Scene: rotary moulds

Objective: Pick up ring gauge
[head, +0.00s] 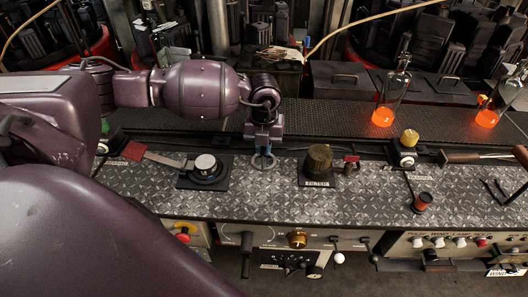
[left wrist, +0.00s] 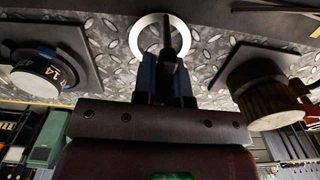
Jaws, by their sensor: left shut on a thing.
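The ring gauge is a pale metal ring (head: 255,163) at the middle of the diamond-plate bench. It also shows in the left wrist view as a bright ring (left wrist: 135,38) just beyond my fingers. My left gripper (head: 264,152) points down, with its blue fingers shut on the gauge. In the left wrist view a dark narrow piece runs from between the fingers (left wrist: 166,65) across the ring. The gripped part is mostly hidden. I cannot tell whether the ring touches the plate. My right gripper is not in view.
A round dial on a black base (head: 207,168) stands left of the gripper. A ribbed brown knob on a base labelled FILTER (head: 320,158) stands close on the right. Switches and knobs (head: 297,240) line the front panel.

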